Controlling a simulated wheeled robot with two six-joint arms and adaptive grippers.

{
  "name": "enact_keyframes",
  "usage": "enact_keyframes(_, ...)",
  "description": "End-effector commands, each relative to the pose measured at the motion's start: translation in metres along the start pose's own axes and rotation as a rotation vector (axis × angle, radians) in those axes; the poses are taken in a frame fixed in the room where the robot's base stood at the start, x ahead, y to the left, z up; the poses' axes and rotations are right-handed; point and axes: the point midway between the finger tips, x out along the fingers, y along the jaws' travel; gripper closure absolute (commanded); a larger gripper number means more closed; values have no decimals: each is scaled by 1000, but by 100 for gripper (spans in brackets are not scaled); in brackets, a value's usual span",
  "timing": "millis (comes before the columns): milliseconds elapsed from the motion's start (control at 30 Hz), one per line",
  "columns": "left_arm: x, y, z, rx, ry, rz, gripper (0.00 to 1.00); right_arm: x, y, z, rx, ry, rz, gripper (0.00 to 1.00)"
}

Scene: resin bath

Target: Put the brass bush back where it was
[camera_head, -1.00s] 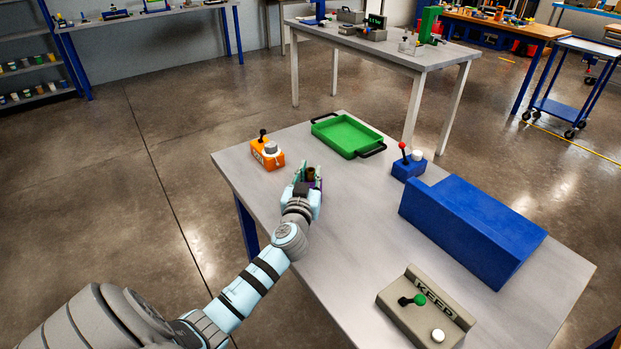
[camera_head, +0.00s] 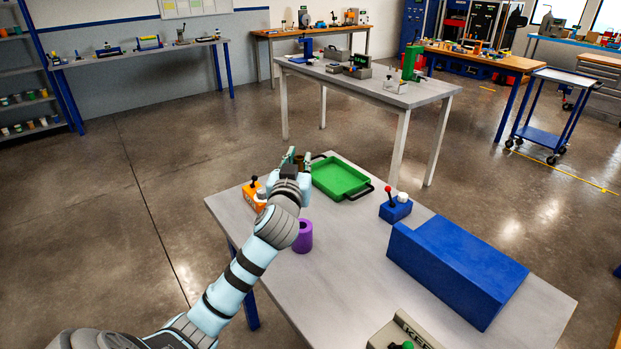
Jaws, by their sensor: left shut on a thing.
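My left gripper (camera_head: 297,160) is shut on the brass bush (camera_head: 299,161), a small brownish piece that shows between its fingertips. The fingers and arm hide most of the bush. A purple cylinder (camera_head: 303,238) with an open top stands upright on the table, below and right of the wrist. My right gripper is not in view.
The green tray (camera_head: 340,178) with black handles is empty. An orange box (camera_head: 253,196) with a lever is partly behind my arm. A blue lever box (camera_head: 395,208), a large blue block (camera_head: 455,265) and a grey KEED block (camera_head: 400,335) stand to the right. The table middle (camera_head: 350,260) is clear.

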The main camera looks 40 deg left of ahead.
Motion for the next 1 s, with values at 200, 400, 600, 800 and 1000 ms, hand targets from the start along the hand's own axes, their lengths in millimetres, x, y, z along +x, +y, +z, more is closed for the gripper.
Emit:
enact_keyframes(200,0,0,-14,1,0,1,100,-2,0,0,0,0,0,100)
enact_keyframes(400,-4,23,-30,-3,3,101,100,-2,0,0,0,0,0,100)
enact_keyframes(600,-44,77,-64,3,5,364,100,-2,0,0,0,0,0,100)
enact_keyframes(800,-129,120,-50,8,-3,676,100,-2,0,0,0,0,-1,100)
enact_keyframes(1000,-215,133,-9,1,-7,922,100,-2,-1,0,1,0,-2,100)
